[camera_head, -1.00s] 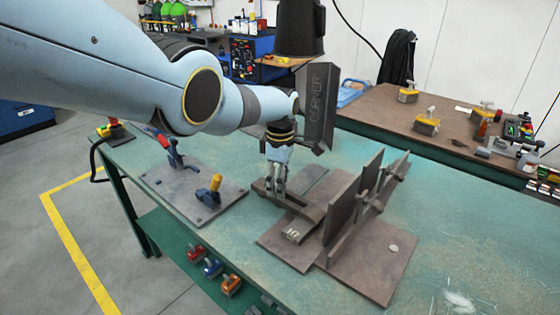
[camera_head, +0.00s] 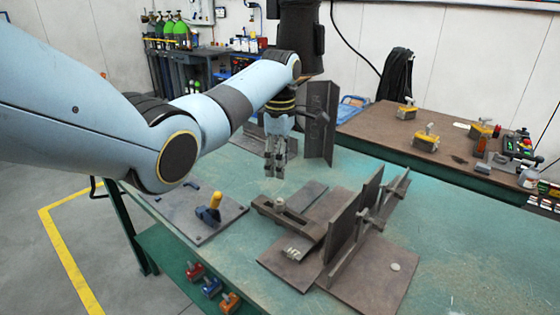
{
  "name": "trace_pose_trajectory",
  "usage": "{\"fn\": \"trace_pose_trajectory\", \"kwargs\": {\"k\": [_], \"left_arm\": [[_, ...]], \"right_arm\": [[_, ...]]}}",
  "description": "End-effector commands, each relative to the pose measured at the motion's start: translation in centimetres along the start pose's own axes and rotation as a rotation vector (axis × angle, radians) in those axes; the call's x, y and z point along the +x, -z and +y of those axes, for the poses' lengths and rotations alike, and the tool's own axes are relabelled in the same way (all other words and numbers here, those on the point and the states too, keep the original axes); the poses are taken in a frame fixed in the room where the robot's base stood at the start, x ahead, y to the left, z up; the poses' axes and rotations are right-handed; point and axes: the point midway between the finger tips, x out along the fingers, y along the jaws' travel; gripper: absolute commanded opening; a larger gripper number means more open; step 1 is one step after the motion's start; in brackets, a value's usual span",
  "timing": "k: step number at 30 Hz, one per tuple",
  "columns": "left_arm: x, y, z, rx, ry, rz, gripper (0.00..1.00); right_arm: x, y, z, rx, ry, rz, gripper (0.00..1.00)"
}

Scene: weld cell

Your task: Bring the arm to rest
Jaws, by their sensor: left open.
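My left arm comes in from the left of the head view. Its gripper (camera_head: 275,168) points down above the green table (camera_head: 447,215), with its fingers apart and nothing between them. The gripper appears clear of the bar. My right gripper is not in view.
A dark angled plate (camera_head: 320,122) stands upright behind the gripper. A brown table (camera_head: 385,122) with several yellow magnets stands at back right. The green table's right part is clear.

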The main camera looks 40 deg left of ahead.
Motion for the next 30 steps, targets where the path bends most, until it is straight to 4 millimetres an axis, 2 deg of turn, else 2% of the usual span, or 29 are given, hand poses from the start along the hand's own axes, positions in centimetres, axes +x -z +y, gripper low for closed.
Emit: {"fn": "trace_pose_trajectory", "kwargs": {"k": [10,14,17,20,22,24,27,30], "left_arm": [[0.0,0.0,0.0,0.001,-0.001,0.0,0.53],[1.3,0.0,-1.1,0.077,-0.011,0.009,0.53],[3.8,0.1,-3.9,0.259,-0.036,0.029,0.53],[6.5,0.2,-8.6,0.536,-0.074,0.062,0.53],[7.7,0.3,-12.6,0.752,-0.101,0.088,0.53],[8.2,0.4,-16.6,0.96,-0.128,0.114,0.53],[8.0,0.6,-21.4,1.203,-0.156,0.15,0.53],[7.1,0.7,-25.0,1.378,-0.178,0.179,0.53]], "right_arm": [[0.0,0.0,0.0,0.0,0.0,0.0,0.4],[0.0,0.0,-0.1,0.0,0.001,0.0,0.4],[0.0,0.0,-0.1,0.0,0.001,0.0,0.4],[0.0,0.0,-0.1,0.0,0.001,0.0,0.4],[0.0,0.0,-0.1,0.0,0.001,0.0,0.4],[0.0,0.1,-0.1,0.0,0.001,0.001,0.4],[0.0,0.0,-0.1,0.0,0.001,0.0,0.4],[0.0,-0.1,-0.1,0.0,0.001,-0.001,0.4]]}}
